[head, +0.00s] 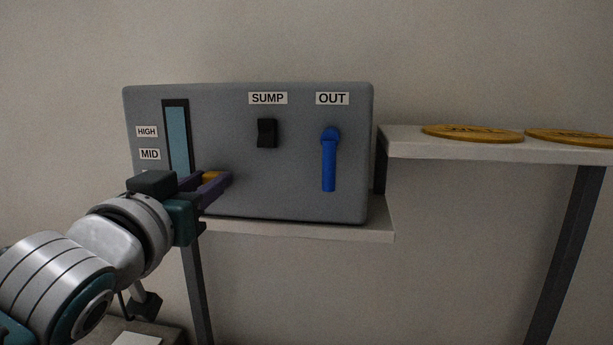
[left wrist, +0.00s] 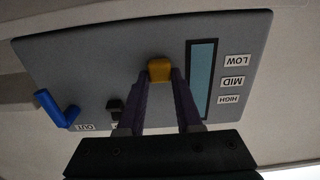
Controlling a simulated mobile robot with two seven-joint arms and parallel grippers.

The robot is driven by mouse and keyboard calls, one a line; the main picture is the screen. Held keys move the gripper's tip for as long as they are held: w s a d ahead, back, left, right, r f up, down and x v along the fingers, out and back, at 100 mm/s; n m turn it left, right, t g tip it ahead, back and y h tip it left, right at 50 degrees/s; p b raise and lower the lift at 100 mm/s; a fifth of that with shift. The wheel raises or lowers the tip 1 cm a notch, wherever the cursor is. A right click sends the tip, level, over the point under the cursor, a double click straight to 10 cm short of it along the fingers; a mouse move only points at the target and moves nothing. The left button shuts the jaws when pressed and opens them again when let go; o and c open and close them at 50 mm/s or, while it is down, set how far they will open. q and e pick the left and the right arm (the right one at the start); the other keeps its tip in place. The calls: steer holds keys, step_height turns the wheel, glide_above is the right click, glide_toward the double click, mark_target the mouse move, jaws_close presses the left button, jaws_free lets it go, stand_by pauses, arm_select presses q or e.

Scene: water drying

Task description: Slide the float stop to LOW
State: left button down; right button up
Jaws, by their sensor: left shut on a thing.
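The grey control panel (head: 225,150) stands on a shelf and carries a tall blue gauge (head: 179,135) in a dark frame. The orange-yellow float stop (left wrist: 160,69) is a small block beside the gauge. My left gripper (head: 218,184) is shut on it, one purple finger on each side. In the left wrist view, which is upside down, the LOW label (left wrist: 237,61), MID label (left wrist: 232,81) and HIGH label (left wrist: 228,99) are readable, and the float stop is about level with LOW. In the head view my gripper hides LOW. My right gripper is not in view.
The panel also has a black SUMP switch (head: 267,133) and a blue OUT lever (head: 329,160) hanging down. A higher shelf (head: 480,149) at the right holds round wooden discs (head: 472,133). The space in front of the panel's right half is clear.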

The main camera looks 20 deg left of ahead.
arm_select(q)
steer(key=c, duration=0.6)
jaws_free()
steer(key=shift+o, duration=0.2)
steer(key=v, duration=1)
steer(key=shift+b, duration=0.35)
steer(key=shift+a, duration=0.1)
